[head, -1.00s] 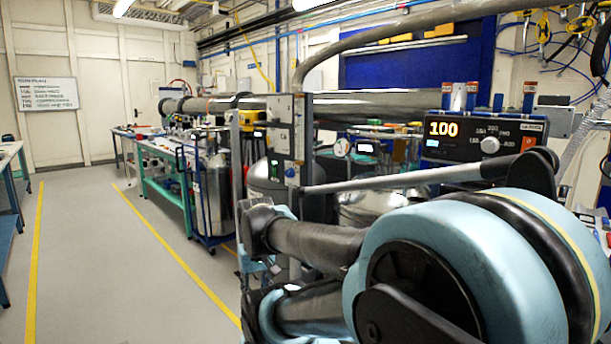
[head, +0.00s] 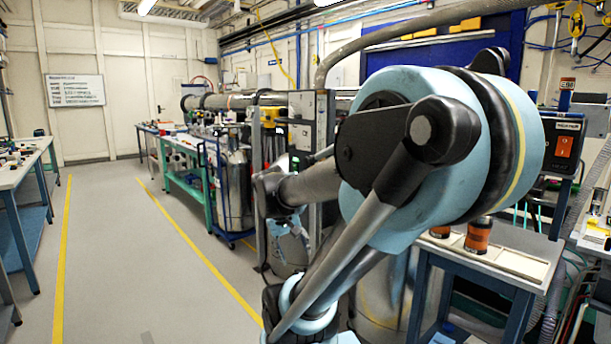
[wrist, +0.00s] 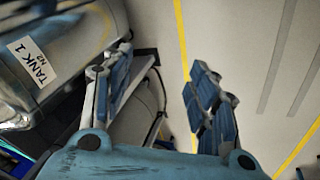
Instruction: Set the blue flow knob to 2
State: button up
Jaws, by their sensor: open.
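I cannot make out a blue flow knob in either view. In the head view my own arm fills the middle right and hides much of the equipment behind it. My gripper (wrist: 160,92) is open in the wrist view. A metal tank labelled "TANK 1 N2" (wrist: 22,82) is close by, to the left of the left finger.
A box with an orange rocker switch (head: 565,146) is at the far right. Orange-and-black cans (head: 478,236) stand on a blue-framed bench (head: 518,262). A green-framed bench (head: 183,172) lies farther back. The grey floor (head: 130,260) between yellow lines is clear on the left.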

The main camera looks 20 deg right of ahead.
jog(key=w+d+r+m+t+h, duration=0.1)
jog(key=w+d+r+h, duration=0.15)
jog(key=w, duration=0.45)
jog(key=w+d+r+h, duration=0.2)
jog(key=w+d+r, duration=0.15)
jog(key=w, duration=0.35)
jog(key=w+d+r+m+t+h, duration=0.1)
jog(key=w+d+r+h, duration=0.15)
jog(key=w, duration=0.45)
jog(key=w+a+r+m+t+h, duration=0.25)
jog(key=w+h, duration=0.35)
jog(key=w, duration=1.2)
jog(key=x, duration=1.6)
jog(key=shift+d+r, duration=0.35)
jog(key=shift+r, duration=0.05)
jog(key=shift+g, duration=0.25)
